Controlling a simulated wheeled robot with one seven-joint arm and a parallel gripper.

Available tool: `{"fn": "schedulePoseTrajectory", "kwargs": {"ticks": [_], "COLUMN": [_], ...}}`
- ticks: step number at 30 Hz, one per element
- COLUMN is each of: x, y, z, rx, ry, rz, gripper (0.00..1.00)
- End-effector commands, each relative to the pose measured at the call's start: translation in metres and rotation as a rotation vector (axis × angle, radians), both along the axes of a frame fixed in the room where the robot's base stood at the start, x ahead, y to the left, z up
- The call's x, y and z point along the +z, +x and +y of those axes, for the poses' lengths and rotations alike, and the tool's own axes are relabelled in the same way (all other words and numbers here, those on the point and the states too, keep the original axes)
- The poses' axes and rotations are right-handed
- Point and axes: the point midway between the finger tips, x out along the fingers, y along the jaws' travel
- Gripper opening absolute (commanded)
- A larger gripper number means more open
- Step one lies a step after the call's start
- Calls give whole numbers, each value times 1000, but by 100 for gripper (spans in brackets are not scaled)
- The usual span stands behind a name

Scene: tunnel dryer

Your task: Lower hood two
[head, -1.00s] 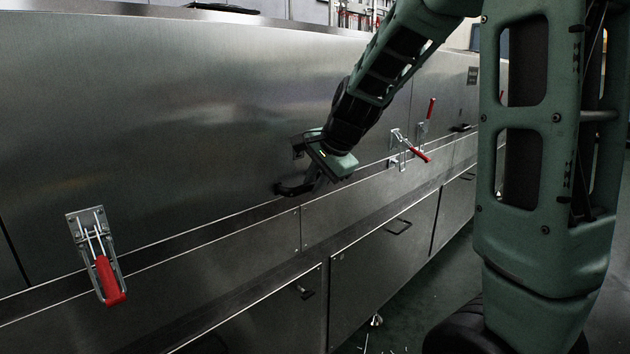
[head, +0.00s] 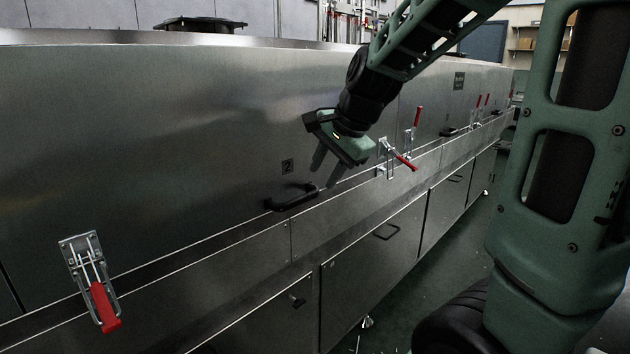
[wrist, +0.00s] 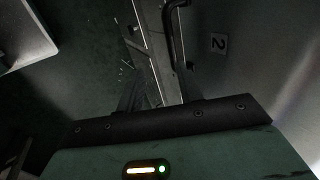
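Hood two (head: 200,130) is a large brushed-steel panel marked with a small "2" plate (head: 288,166). Its bottom edge lies along the steel ledge, with no clear gap visible. Its black bar handle (head: 292,197) is near that edge. My gripper (head: 326,171) is above and right of the handle, apart from it, with its two fingers spread and nothing between them. The wrist view shows the handle (wrist: 172,25) beyond the fingers and the "2" plate (wrist: 218,42) right of it. A toggle latch (head: 92,280) at left has its red lever hanging down; another (head: 398,158) at right has its lever slanting outward.
A further latch (head: 415,125) has its red lever upright, and more latches and handles continue along the dryer at right. Lower doors (head: 370,260) with handles line the base. Floor (head: 390,315) shows in front of them.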

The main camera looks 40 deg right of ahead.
Motion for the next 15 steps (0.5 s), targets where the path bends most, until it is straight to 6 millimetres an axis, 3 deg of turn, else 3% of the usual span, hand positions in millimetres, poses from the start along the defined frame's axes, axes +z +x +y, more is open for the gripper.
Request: {"fn": "schedulePoseTrajectory", "kwargs": {"ticks": [1, 6, 15], "x": [16, 42, 59], "y": [-6, -21, -32], "z": [-1, -1, -2], "rx": [-2, -2, -2], "ry": [-1, -2, -2], "rz": [-5, -4, -4], "gripper": [36, 36, 36]}}
